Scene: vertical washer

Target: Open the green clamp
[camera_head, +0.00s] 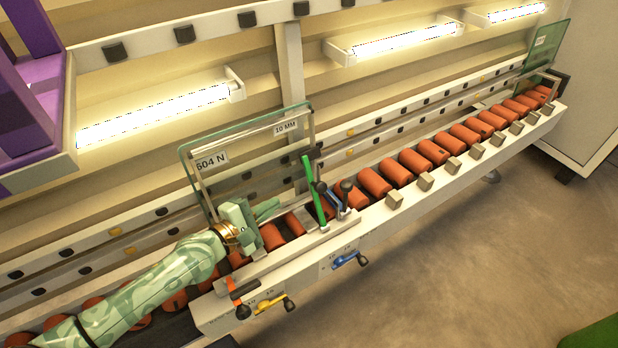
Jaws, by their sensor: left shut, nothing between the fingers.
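The green clamp shows as a bright green upright lever (315,192) beside a dark bracket on the conveyor's front rail. It leans slightly to the left at its top. My left gripper (265,210) comes in from the left over the rollers. It is shut and empty, with its fingers pointing right toward the green lever and a gap between them. A glass pane (240,155) labelled "604 N" and "10 MM" stands behind the gripper and lever. My right gripper is not in the view.
A line of orange rollers (374,181) runs to the far right. A blue handle (345,260), a yellow handle (270,302) and an orange-black handle (243,290) sit on the front rail. A purple frame (35,100) stands at upper left. Floor (470,250) in front is clear.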

